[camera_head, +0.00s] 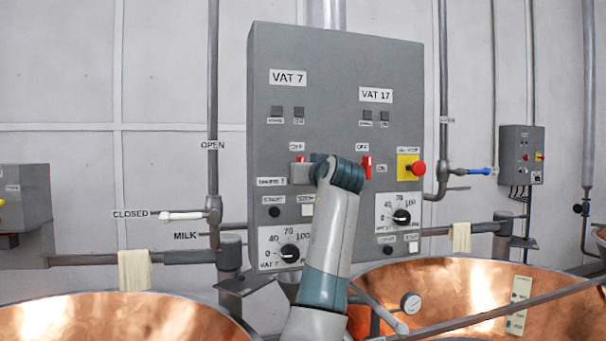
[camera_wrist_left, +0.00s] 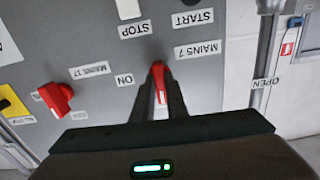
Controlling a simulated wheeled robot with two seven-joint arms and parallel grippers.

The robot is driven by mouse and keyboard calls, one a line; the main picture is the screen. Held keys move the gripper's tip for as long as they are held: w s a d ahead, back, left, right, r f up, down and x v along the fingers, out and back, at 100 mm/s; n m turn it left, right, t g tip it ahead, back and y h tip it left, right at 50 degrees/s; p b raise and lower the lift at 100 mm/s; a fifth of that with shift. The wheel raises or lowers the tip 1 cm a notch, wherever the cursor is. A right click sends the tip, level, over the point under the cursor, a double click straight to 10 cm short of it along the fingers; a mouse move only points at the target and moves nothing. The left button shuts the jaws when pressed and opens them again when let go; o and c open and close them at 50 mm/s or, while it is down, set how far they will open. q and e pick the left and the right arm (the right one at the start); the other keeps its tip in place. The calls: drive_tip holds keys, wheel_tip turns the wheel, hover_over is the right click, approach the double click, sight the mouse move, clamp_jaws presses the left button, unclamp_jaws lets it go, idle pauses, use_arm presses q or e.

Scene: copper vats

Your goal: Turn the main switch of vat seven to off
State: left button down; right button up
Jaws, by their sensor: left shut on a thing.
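A tall grey control panel (camera_head: 335,60) carries the VAT 7 sign (camera_head: 288,77) on its left half. The red main switch of vat seven (camera_wrist_left: 158,75), beside a MAINS 7 label (camera_wrist_left: 197,49), stands between the dark fingers of my left gripper (camera_wrist_left: 160,98), which is shut on it. In the left wrist view its handle lies upright in the picture, not pointing sideways at the ON label (camera_wrist_left: 124,80). In the head view my left arm and hand cover most of the switch; only a bit of red shows below the OFF label (camera_head: 297,147). My right gripper is out of view.
The red VAT 17 switch (camera_head: 367,167) and a yellow-backed red stop button (camera_head: 418,168) are to the right. A dial (camera_head: 289,251) and push buttons lie below. Copper vats (camera_head: 120,318) stand in front, with pipes and valve handles (camera_head: 182,216) beside the panel.

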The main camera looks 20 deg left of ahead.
use_arm(q)
drive_tip(key=shift+f+n, duration=0.2)
drive_tip(key=shift+n, duration=0.1)
drive_tip(key=c, duration=1.8)
unclamp_jaws()
drive_tip(key=shift+o, duration=0.2)
drive_tip(key=shift+r, duration=0.1)
drive_tip(key=shift+s+d, duration=0.1)
